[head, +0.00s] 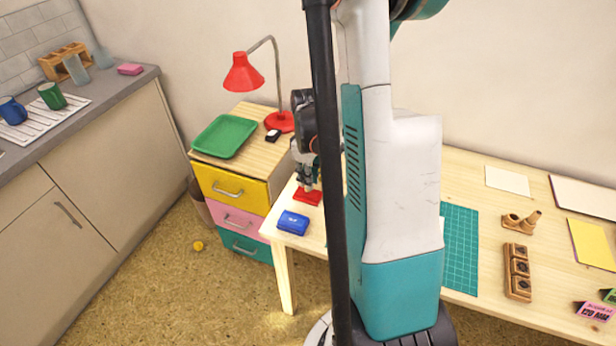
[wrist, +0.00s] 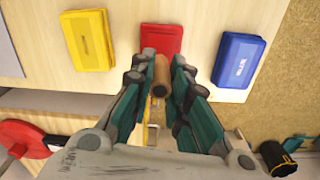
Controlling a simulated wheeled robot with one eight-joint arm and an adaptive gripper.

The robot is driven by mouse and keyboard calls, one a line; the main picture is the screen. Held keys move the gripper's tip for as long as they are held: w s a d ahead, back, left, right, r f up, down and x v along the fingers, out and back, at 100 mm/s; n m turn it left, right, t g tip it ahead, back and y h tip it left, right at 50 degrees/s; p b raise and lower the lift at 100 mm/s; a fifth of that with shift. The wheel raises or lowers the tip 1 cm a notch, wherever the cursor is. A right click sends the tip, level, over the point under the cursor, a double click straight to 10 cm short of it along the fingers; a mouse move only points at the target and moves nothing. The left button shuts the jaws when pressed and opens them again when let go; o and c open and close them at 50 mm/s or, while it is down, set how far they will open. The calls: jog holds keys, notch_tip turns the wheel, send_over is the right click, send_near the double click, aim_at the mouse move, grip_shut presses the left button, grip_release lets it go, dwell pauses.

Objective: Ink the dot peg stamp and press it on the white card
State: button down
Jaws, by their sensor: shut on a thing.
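My gripper (head: 306,184) is shut on a brown wooden peg stamp (wrist: 162,76), seen nearly end-on between the fingers in the wrist view. The gripper is low at the red inkpad (head: 308,197), which also shows just beyond the peg in the wrist view (wrist: 162,38). I cannot tell whether the stamp touches the pad. The blue inkpad (head: 293,222) lies in front, and also shows at right in the wrist view (wrist: 239,60). The yellow inkpad (wrist: 87,40) is at left there. A small off-white card (head: 506,180) lies at the back of the table.
A green cutting mat (head: 461,250), a wooden block with several wells (head: 518,272) and a small wooden holder (head: 521,220) lie on the table at right. A larger white sheet (head: 585,196) and yellow card (head: 592,244) are farther right. A red lamp (head: 243,73) stands behind the gripper.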

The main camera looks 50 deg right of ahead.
jog(key=shift+f+b, duration=0.55)
jog(key=shift+b, duration=0.05)
dwell(1.9)
jog(key=shift+r, duration=0.2)
jog(key=shift+r+p, duration=0.4)
dwell(0.4)
jog(key=shift+r+p, duration=1.9)
jog(key=shift+r, duration=0.85)
